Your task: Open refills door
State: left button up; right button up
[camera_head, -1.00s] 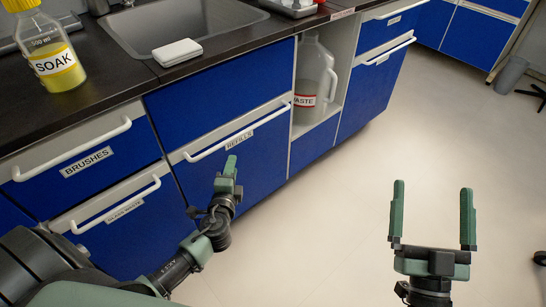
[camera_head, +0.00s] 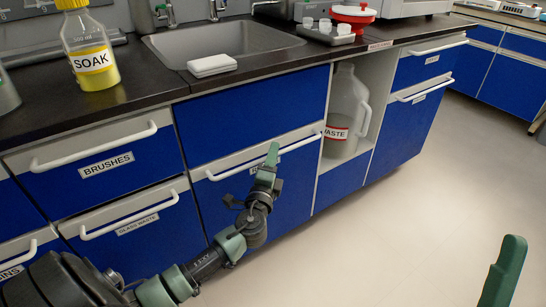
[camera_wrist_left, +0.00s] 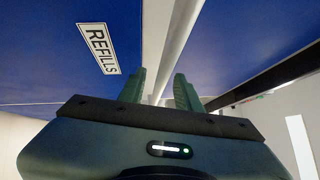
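The blue refills door (camera_head: 297,185) is closed, flush with the cabinet under the sink. Its long white bar handle (camera_head: 232,170) runs along its top edge. My left gripper (camera_head: 272,156) is in front of the handle and covers most of the REFILLS label. In the left wrist view, the label (camera_wrist_left: 98,48) is clear on the blue front. There the two fingers of my left gripper (camera_wrist_left: 160,88) stand apart, with the white handle bar (camera_wrist_left: 178,40) lined up with the gap; contact is not clear. My right gripper shows only one finger (camera_head: 503,275) at the lower right, empty.
Drawers labelled BRUSHES (camera_head: 105,165) and GLASS WASTE (camera_head: 138,224) are at the left. A WASTE jug (camera_head: 346,105) stands in an open niche to the right. The soak bottle (camera_head: 91,65) and sink (camera_head: 225,42) are above. The floor at the right is clear.

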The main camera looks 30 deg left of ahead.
pick_arm(q)
jog(key=shift+w, duration=0.15)
grip_shut()
dwell(1.4)
